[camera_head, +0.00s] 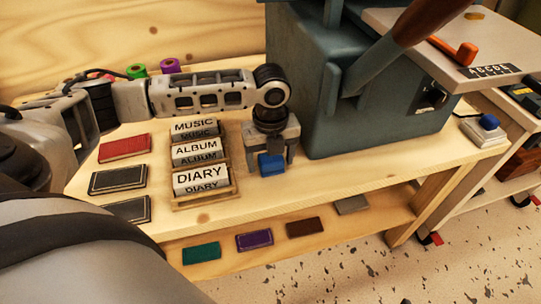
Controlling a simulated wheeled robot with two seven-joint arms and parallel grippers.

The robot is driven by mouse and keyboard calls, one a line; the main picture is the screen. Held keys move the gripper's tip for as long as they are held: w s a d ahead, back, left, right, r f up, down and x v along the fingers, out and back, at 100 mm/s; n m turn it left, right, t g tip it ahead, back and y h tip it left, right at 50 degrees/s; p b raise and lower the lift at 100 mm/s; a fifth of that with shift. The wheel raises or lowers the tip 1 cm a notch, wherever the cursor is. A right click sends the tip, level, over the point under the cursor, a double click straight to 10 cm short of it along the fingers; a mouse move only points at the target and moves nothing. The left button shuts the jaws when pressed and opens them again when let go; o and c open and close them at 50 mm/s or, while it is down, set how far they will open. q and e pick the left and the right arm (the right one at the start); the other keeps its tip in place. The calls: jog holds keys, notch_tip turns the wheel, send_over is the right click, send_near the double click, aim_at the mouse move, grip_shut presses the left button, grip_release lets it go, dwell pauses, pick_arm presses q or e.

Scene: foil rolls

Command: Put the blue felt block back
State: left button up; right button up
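The blue felt block (271,165) is small and dark blue, on or just above the wooden bench top. It is right of the DIARY label block and left of the grey-green machine. My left gripper (272,157) points down over it, with one finger on each side of the block. I cannot tell whether the fingers press on it or leave small gaps. The gripper partly hides the block's upper part. My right gripper is not in view.
A wooden rack (207,199) holds MUSIC, ALBUM and DIARY blocks close left of the gripper. The large machine (300,110) stands close right. Red and black books lie left. A blue knob on a white base (488,124) sits far right. The bench's front strip is clear.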

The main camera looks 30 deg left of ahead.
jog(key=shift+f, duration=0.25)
pick_arm(q)
notch_tip(320, 180, up, 12)
jog(key=p, duration=0.1)
jog(key=shift+r, duration=0.15)
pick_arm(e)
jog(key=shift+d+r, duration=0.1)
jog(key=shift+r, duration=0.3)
